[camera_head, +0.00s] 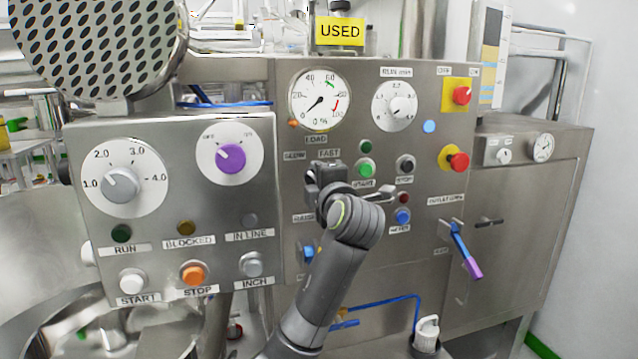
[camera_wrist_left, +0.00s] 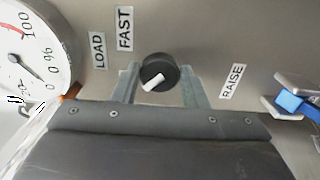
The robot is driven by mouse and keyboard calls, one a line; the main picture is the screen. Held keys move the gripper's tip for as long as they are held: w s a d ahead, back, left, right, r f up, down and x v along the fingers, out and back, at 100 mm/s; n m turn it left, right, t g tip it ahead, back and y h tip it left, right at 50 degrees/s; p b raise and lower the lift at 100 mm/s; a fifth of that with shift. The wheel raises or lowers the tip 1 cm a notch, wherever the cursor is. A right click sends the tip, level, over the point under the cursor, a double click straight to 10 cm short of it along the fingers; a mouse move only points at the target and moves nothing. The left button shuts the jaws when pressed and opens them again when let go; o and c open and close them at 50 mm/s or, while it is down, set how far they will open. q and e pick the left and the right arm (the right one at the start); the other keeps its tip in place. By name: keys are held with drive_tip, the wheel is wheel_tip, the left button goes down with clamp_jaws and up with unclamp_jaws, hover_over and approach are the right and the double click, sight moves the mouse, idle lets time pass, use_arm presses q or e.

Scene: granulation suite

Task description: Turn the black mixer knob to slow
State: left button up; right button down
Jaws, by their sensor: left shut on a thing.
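The black mixer knob (camera_wrist_left: 160,70) is a round knob with a white pointer mark, on the steel panel, in the left wrist view. It sits between the two grey fingers of my left gripper (camera_wrist_left: 158,88), which are shut on it. The pointer slants to the lower left there, away from the FAST label (camera_wrist_left: 125,28), toward the side hidden by my gripper body. In the head view, my left gripper (camera_head: 322,180) is at the panel just under the SLOW label (camera_head: 294,155) and the FAST label (camera_head: 329,153), covering the knob. My right gripper is out of view.
A load dial (camera_head: 320,98) is above my gripper. A green start button (camera_head: 365,168), a dark button (camera_head: 405,165) and a blue button (camera_head: 402,216) are to its right. A control box (camera_head: 180,180) with a purple knob (camera_head: 231,158) juts out at left.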

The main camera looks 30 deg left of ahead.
use_arm(q)
drive_tip(key=o, duration=1)
drive_tip(key=shift+c, duration=0.2)
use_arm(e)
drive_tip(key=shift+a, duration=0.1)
use_arm(q)
drive_tip(key=b+v, duration=0.3)
drive_tip(key=v, duration=1.4)
drive_tip(key=shift+s+b, duration=0.2)
drive_tip(key=shift+b, duration=0.15)
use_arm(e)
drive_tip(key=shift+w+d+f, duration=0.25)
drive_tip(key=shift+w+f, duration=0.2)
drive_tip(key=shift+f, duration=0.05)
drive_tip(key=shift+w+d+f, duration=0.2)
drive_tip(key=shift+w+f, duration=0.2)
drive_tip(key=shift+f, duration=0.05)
use_arm(q)
drive_tip(key=shift+d, duration=0.1)
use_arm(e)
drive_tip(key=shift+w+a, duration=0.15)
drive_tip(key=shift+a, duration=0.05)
